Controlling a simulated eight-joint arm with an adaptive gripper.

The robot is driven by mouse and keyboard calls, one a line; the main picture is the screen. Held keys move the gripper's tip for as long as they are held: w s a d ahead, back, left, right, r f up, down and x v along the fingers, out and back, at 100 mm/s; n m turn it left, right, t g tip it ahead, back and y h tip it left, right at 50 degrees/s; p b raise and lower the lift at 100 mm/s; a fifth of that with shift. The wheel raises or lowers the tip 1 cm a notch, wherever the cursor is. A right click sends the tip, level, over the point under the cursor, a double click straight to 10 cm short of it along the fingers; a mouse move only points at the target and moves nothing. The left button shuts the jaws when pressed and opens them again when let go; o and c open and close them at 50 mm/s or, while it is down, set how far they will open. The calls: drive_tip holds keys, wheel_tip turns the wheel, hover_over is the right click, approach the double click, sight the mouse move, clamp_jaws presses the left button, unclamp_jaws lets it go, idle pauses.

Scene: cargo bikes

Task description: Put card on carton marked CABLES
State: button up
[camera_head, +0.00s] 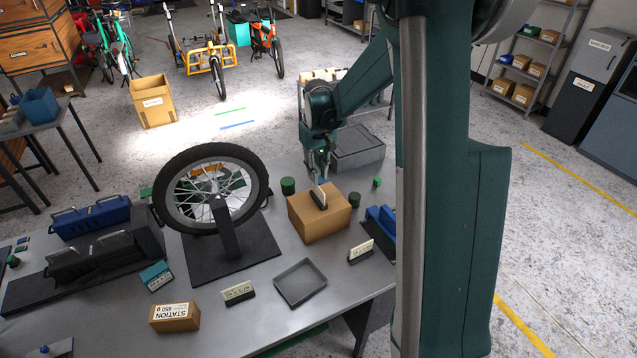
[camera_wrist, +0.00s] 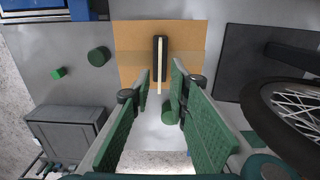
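A brown carton (camera_head: 315,223) stands on the grey workbench, and its tan top also shows in the wrist view (camera_wrist: 190,35). I cannot read any marking on it. A cream card in a black holder (camera_head: 319,197) stands upright on its top. In the wrist view the card (camera_wrist: 160,52) is seen edge-on from above. My gripper (camera_head: 318,178) is directly above the card, pointing down. Its green-padded fingers (camera_wrist: 161,78) are apart, with the card in line with the gap between them. I cannot tell whether the fingertips touch the card.
A spoked wheel on a stand (camera_head: 228,225) is left of the carton. Green cylinders (camera_head: 288,186) and a grey lidded box (camera_head: 358,148) are nearby. Other cards (camera_head: 238,292) (camera_head: 361,251), a grey tray (camera_head: 300,284) and a small carton marked STATION (camera_head: 175,318) are in front.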

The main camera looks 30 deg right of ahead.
drive_tip(key=shift+r, duration=2.05)
drive_tip(key=shift+a, duration=0.1)
drive_tip(key=s+a+r+t, duration=0.3)
drive_tip(key=s+a+r, duration=0.8)
drive_tip(key=s, duration=0.4)
drive_tip(key=s+a+t, duration=0.2)
drive_tip(key=s+a, duration=0.1)
drive_tip(key=s, duration=0.6)
drive_tip(key=s+a+r+t, duration=0.1)
drive_tip(key=s+a+t, duration=0.1)
drive_tip(key=s, duration=0.6)
drive_tip(key=shift+s+a, duration=0.35)
drive_tip(key=shift+a, duration=0.55)
drive_tip(key=shift+o, duration=0.6)
